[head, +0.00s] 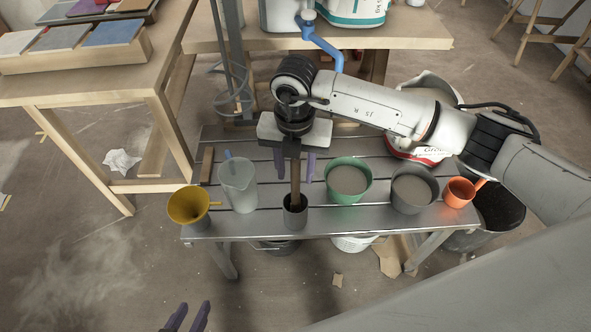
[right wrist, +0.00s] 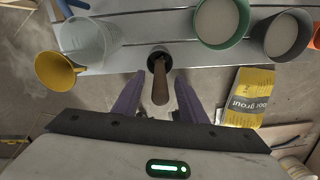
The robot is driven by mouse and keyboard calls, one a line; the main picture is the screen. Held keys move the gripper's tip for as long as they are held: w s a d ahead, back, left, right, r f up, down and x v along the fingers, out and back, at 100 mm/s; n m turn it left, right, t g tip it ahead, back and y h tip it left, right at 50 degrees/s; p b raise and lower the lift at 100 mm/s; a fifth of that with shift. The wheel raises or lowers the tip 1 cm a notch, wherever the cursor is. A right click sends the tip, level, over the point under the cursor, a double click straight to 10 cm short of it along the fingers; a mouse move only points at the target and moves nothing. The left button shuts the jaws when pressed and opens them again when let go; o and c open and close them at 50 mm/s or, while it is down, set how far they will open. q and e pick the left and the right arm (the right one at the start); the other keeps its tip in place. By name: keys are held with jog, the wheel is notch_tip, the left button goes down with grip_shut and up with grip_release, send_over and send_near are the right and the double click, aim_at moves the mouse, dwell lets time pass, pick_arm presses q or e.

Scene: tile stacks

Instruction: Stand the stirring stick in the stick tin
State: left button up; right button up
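The stirring stick (head: 295,180) is brown and stands about upright, its lower end inside the mouth of the dark grey stick tin (head: 295,217) on the bench. In the right wrist view the stick (right wrist: 160,88) runs into the tin (right wrist: 158,57). My right gripper (head: 295,170) is above the tin, pointing down. Its purple fingers are on either side of the stick, with a clear gap to it on both sides in the right wrist view (right wrist: 158,95). My left gripper (head: 194,308) is at the bottom edge of the head view, its fingers apart with nothing between them.
On the slatted grey bench (head: 330,230) stand a yellow funnel (head: 189,205), a clear jug (head: 238,185), a green bucket (head: 348,180), a grey bucket (head: 413,188) and an orange cup (head: 460,192). A wooden table with tiles (head: 112,32) is at left.

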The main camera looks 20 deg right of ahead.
notch_tip(320, 180, up, 10)
jog(key=shift+s+a+f, duration=0.1)
jog(key=shift+s+f, duration=0.05)
jog(key=shift+f, duration=0.05)
dwell(0.7)
